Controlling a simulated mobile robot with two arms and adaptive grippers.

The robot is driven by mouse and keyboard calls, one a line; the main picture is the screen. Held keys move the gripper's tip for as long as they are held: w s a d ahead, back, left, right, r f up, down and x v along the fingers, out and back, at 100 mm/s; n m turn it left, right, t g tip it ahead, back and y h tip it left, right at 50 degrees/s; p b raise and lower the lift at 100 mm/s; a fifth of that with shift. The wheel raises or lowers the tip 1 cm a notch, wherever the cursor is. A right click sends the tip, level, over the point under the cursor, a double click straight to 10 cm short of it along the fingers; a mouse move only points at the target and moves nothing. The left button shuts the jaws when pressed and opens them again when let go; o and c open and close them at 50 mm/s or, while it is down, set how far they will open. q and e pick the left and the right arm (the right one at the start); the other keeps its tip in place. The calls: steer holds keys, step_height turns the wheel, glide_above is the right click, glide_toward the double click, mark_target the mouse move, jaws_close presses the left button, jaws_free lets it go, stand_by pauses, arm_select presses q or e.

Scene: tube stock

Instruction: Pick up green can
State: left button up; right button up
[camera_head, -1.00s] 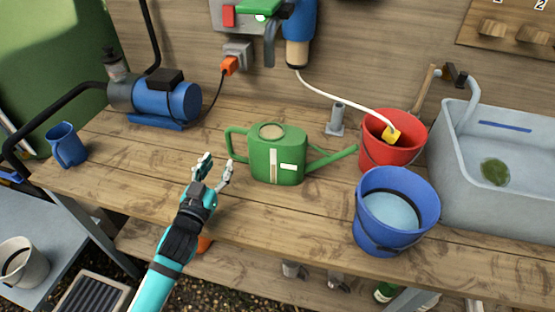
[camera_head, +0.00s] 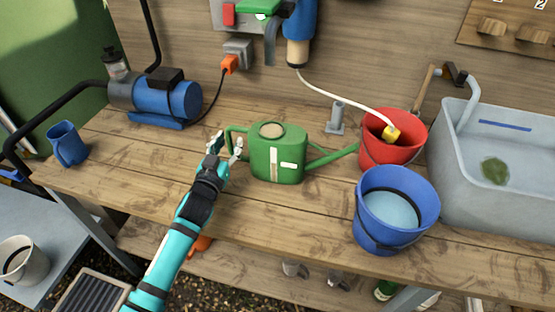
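The green can (camera_head: 277,154) is a watering can standing upright on the wooden bench. Its spout points right and its handle (camera_head: 230,137) is on the left. My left gripper (camera_head: 227,147) is at the handle, its two fingers apart, one to the left of the handle and one in front of it or to its right. I cannot tell whether the fingers touch the handle. My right gripper is not in view.
A red bucket (camera_head: 372,159) stands near the can's spout, with a blue bucket (camera_head: 370,230) in front of it. A grey sink (camera_head: 452,195) is at the right. A blue pump (camera_head: 175,103) and a blue jug (camera_head: 66,146) stand left. The bench (camera_head: 290,215) is clear before the can.

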arm_select(q)
jaws_close()
steer(key=shift+r, duration=0.25)
